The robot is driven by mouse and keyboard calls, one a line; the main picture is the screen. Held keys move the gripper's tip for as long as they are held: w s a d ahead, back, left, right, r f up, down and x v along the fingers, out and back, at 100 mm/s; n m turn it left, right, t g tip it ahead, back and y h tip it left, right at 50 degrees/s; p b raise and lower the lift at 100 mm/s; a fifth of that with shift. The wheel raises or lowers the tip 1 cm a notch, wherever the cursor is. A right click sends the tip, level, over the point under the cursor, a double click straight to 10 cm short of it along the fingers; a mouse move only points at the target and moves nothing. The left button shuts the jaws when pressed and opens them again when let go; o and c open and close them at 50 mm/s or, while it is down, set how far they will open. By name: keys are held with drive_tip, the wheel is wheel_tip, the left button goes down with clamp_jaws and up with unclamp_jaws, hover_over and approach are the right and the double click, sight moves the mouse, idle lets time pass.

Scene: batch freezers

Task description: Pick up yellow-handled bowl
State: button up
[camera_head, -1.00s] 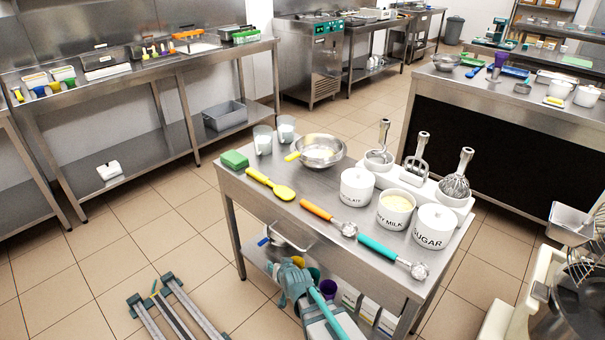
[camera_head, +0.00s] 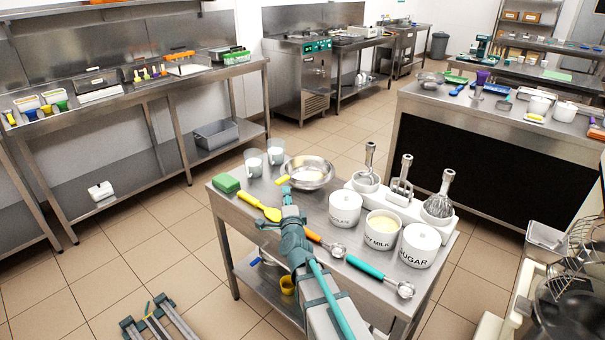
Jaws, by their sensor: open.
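The steel bowl (camera_head: 312,172) with a yellow handle (camera_head: 282,180) stands at the back of the small steel table (camera_head: 240,212). My gripper (camera_head: 287,192) is over the table just in front of the bowl, at the handle's end in the picture. Its fingers are small and seen from behind; it is open and holds nothing that I can see. I cannot tell whether it touches the handle. My arm hides part of the table's front edge and part of the orange-handled scoop.
A yellow spoon (camera_head: 258,206) and green sponge (camera_head: 227,183) lie left of my gripper. Two glasses (camera_head: 265,158) stand behind. White jars (camera_head: 382,228), a white holder with whisks (camera_head: 405,205), and orange-handled (camera_head: 327,245) and teal-handled scoops (camera_head: 380,274) are to the right.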

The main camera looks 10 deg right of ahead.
sight(285, 181)
drive_tip(key=w, duration=0.3)
drive_tip(key=w+d+p, duration=0.1)
drive_tip(key=w, duration=0.7)
drive_tip(key=shift+d+p, duration=0.2)
drive_tip(key=shift+p, duration=0.15)
drive_tip(key=shift+s, duration=0.1)
clamp_jaws()
drive_tip(key=shift+r, duration=0.1)
